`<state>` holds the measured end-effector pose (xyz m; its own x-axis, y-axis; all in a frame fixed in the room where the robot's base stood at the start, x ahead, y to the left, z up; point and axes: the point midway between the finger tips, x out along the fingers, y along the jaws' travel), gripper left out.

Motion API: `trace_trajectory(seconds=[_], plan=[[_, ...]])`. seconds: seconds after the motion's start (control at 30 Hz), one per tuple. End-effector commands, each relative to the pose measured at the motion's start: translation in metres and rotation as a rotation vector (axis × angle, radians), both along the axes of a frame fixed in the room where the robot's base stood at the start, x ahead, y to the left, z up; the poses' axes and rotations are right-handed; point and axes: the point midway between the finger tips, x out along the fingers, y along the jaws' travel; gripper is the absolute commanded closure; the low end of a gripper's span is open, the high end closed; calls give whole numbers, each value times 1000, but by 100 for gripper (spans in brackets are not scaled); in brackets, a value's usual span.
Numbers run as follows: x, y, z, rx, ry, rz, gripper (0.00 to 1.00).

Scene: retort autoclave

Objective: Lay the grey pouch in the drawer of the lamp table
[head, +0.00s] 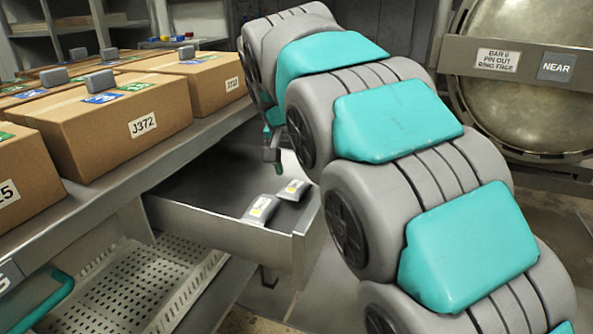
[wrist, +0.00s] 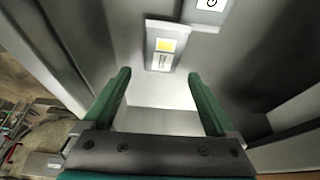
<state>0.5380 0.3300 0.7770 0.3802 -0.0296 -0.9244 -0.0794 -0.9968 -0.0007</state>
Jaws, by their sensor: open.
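In the wrist view one pouch (wrist: 165,46) lies just beyond the fingertips, and part of the other (wrist: 207,8) shows at the top edge. My gripper (wrist: 158,78) is open, with nothing between its green fingers. In the head view my gripper (head: 274,160) is over the drawer's far part, partly hidden by my arm. No lamp is visible.
The drawer is pulled out under a bench (head: 215,130) bearing several cardboard boxes (head: 125,125) with small grey blocks on top. A white perforated basket (head: 130,285) sits below. A large round metal door (head: 530,95) stands at the right. The drawer's left part is bare.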

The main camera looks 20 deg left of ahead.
Motion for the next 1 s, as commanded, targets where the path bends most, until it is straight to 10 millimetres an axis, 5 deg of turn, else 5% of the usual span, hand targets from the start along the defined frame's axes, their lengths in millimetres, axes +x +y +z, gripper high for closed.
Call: trace_trajectory(seconds=[0.5,1.0], plan=[[-31,4,80,4,-5,1,9],[-45,4,110,0,-2,1,9]])
